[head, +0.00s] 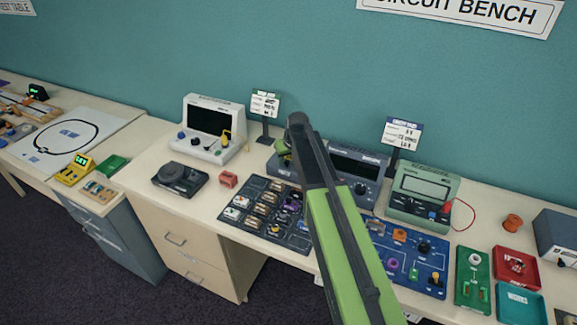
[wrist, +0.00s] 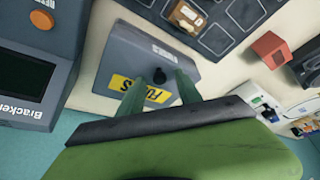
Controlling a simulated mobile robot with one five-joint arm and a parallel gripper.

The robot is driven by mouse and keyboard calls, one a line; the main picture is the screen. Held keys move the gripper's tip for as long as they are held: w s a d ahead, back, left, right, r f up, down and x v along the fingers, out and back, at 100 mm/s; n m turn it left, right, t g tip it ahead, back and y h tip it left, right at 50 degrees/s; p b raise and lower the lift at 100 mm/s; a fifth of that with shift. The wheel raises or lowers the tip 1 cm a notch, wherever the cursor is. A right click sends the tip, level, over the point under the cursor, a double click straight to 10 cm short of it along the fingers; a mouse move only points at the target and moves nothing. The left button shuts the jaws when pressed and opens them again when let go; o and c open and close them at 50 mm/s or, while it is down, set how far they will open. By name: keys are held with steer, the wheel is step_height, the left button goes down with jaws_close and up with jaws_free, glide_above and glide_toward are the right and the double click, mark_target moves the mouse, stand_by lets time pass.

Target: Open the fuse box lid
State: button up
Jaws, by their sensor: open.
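The fuse box is a grey box with a yellow FUSES label; its lid (wrist: 190,55) looks shut and carries a small black knob (wrist: 160,74). In the wrist view my gripper (wrist: 159,80) is open, with one finger on each side of the knob in the picture. I cannot tell whether the fingers touch it or how far above the lid they are. In the head view my gripper (head: 283,148) is partly hidden by my arm. Only a grey edge of the fuse box (head: 276,170) shows below it.
A dark tray of parts (head: 246,228) lies in front of the box. A blue-grey instrument with a screen (head: 369,188) stands close on the right. A small red block (head: 228,180) and a white console (head: 202,150) are to the left. The teal wall is behind.

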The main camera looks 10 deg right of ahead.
steer(key=shift+r, duration=0.1)
steer(key=shift+c, duration=0.4)
jaws_close()
stand_by(0.8)
